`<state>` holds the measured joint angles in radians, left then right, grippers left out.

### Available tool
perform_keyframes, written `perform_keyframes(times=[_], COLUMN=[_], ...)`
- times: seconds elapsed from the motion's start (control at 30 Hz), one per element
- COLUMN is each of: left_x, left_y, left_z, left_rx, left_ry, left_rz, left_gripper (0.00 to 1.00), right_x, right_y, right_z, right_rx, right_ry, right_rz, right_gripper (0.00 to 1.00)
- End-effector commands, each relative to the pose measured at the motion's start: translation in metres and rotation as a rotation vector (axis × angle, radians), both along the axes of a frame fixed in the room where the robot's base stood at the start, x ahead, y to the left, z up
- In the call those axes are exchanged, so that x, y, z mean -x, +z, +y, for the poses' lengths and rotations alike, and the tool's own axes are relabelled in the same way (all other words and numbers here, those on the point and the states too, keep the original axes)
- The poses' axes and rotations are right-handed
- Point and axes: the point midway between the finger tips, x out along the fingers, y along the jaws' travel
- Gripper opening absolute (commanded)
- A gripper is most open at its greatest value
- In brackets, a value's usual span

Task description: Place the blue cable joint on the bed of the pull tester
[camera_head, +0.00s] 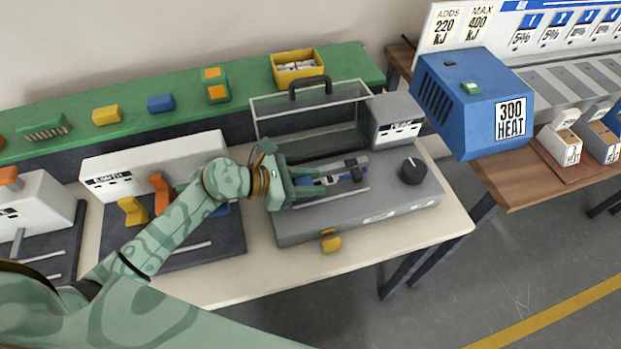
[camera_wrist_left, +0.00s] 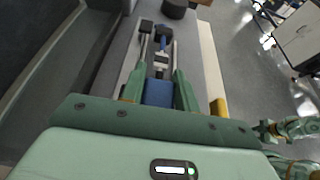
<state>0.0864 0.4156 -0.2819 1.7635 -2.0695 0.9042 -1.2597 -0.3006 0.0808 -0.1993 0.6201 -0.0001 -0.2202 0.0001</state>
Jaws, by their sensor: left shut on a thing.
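The pull tester (camera_head: 400,198) is a grey bench machine with a dark knob, a box marked PEAK and a raised clear guard. My left gripper (camera_head: 318,181) reaches over its bed from the left. It is shut on the blue cable joint (camera_wrist_left: 160,92), which sits between the fingers in the left wrist view, low over or on the bed. I cannot tell whether it touches the bed. Beyond the joint are rails and a dark clamp (camera_head: 355,163) with blue parts. In the left wrist view my right arm's gripper (camera_wrist_left: 264,131) shows small at the right edge.
The clear guard (camera_head: 310,100) with a black handle stands behind the bed. A yellow block (camera_head: 331,244) is at the tester's front edge. Left is another machine (camera_head: 155,160) with orange and yellow levers. A blue HEAT box (camera_head: 470,100) stands right. The floor in front is clear.

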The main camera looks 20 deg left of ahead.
Motion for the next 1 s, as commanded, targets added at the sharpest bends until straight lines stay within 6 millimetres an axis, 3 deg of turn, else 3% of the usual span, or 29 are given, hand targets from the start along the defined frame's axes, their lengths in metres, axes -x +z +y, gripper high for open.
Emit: perform_keyframes(times=[0.13, 0.17, 0.2, 0.23, 0.63, 0.77, 1.0], left_x=[0.000, 0.000, 0.000, 0.000, -0.002, -0.002, 0.026], left_y=[-0.002, -0.002, -0.002, -0.002, 0.000, 0.013, 0.030], left_z=[0.000, 0.000, 0.000, 0.000, 0.002, 0.001, 0.041], left_rx=[0.001, 0.001, 0.001, 0.001, -0.002, 0.000, -0.006], left_ry=[0.000, 0.000, 0.000, 0.000, 0.004, 0.005, 0.003], left_rz=[0.001, 0.001, 0.001, 0.001, -0.005, -0.009, -0.001], left_gripper=[0.06, 0.39, 0.50, 0.52, 0.52, 0.52, 0.52], right_x=[0.001, 0.001, 0.001, 0.001, 0.000, -0.002, -0.004], right_y=[-0.001, -0.001, -0.001, -0.001, -0.001, 0.008, 0.013], right_z=[0.000, 0.000, 0.000, 0.000, 0.001, 0.001, 0.001], right_rx=[-0.001, -0.001, -0.001, -0.001, -0.001, -0.001, -0.001], right_ry=[0.001, 0.001, 0.001, 0.001, 0.001, 0.001, 0.001], right_rz=[0.001, 0.001, 0.001, 0.001, 0.001, -0.005, -0.009], right_gripper=[0.36, 0.36, 0.36, 0.36, 0.36, 0.36, 0.36])
